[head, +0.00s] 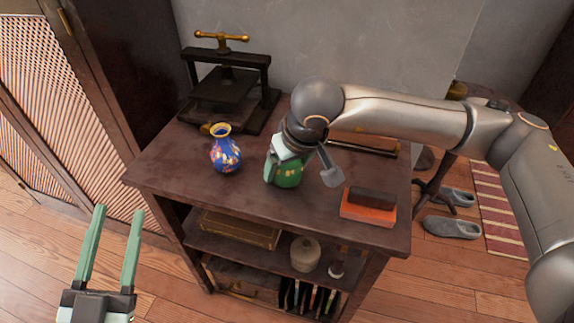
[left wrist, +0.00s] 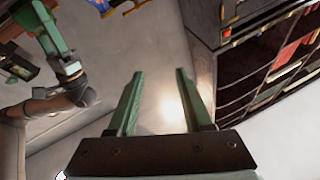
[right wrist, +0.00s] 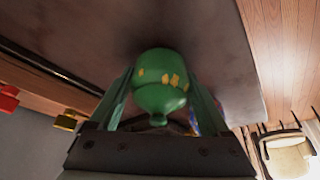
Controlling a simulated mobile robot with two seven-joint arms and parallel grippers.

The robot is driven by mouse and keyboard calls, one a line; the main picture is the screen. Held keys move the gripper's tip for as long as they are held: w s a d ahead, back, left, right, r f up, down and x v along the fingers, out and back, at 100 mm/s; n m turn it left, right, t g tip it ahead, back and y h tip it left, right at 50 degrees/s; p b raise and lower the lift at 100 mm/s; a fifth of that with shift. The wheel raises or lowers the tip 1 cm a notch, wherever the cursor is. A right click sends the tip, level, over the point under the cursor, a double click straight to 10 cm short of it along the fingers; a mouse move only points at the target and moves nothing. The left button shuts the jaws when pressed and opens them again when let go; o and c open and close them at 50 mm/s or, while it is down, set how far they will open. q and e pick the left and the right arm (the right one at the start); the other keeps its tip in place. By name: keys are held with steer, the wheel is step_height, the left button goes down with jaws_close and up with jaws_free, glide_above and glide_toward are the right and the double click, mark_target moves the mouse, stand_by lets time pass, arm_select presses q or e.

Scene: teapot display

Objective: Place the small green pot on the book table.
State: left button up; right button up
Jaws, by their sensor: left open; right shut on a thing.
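The small green pot (head: 289,176) with yellow patches is at the middle of the dark wooden table's top (head: 240,195), which has shelves with books below. My right gripper (head: 283,165) reaches down from above and is shut on the pot. In the right wrist view the pot (right wrist: 160,85) sits between both fingers, its rounded knob towards the camera. I cannot tell whether its base touches the tabletop. The gripper and wrist hide part of the pot in the head view. My left gripper (head: 119,212) is open and empty, in front of the table at left.
A blue patterned vase (head: 226,155) stands left of the pot. A black press (head: 228,90) stands at the back left. A dark block on a red-orange book (head: 368,206) lies at the front right. The tabletop's front left is clear. Slippers (head: 452,227) lie on the floor at right.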

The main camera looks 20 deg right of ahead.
arm_select(q)
steer(key=shift+r, duration=0.1)
steer(key=shift+s+r+h, duration=0.2)
steer(key=shift+r+h, duration=0.1)
steer(key=shift+r, duration=0.2)
arm_select(e)
steer(key=o, duration=1.4)
steer(key=shift+r, duration=0.1)
arm_select(q)
step_height(320, 180, down, 13)
steer(key=w+n+g+y+p, duration=0.1)
steer(key=n+g+y+p, duration=0.1)
steer(key=n+g+y, duration=0.1)
steer(key=shift+w+a+f+g+y, duration=0.15)
steer(key=shift+w+a+g+y, duration=0.3)
steer(key=shift+g+y, duration=0.2)
arm_select(e)
steer(key=v, duration=1.2)
steer(key=shift+w, duration=0.1)
